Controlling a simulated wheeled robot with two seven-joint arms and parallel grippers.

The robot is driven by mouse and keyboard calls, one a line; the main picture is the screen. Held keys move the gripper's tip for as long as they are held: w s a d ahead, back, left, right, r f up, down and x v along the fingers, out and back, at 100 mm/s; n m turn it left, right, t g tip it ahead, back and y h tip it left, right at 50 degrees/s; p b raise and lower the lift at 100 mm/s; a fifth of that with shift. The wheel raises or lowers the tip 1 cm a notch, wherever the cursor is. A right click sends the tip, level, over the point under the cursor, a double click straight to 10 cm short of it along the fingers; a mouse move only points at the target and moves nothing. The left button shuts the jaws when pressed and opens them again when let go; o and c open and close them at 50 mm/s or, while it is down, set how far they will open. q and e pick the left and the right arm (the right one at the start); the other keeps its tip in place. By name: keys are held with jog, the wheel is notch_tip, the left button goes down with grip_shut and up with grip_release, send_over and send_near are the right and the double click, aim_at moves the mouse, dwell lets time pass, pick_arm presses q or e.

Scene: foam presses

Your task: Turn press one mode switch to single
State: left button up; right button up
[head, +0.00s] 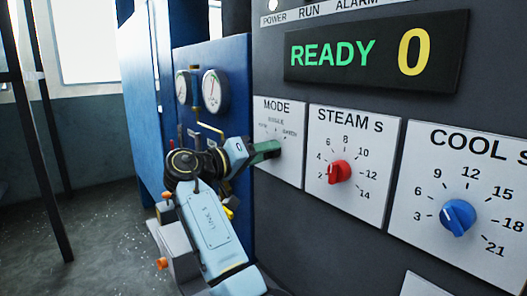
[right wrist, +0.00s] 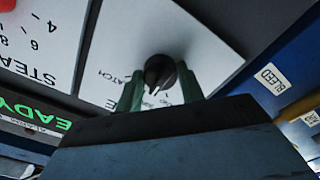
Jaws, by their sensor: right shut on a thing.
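The mode plate (head: 278,112) is on the dark press panel, left of the steam plate. My right gripper (head: 270,150) reaches this plate from the left, its green fingers covering the mode switch in the head view. In the right wrist view the black mode switch knob (right wrist: 160,74) shows upside down, with one green finger on each side. My right gripper is shut on this knob. The knob's exact pointing is hard to read; most label text is hidden or too small. My left gripper is not in view.
The red steam knob (head: 340,172) and the blue cool knob (head: 458,216) sit to the right. The display (head: 375,50) above reads READY 0. Two round gauges (head: 214,90) are on the blue panel (head: 234,65) at left. Open floor (head: 110,240) lies at the lower left.

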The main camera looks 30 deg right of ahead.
jog(key=o, duration=1)
jog(key=s+a+b, duration=0.1)
jog(key=a+b, duration=0.1)
jog(key=a, duration=1.1)
jog(key=shift+a+b, duration=0.2)
jog(key=shift+b, duration=0.15)
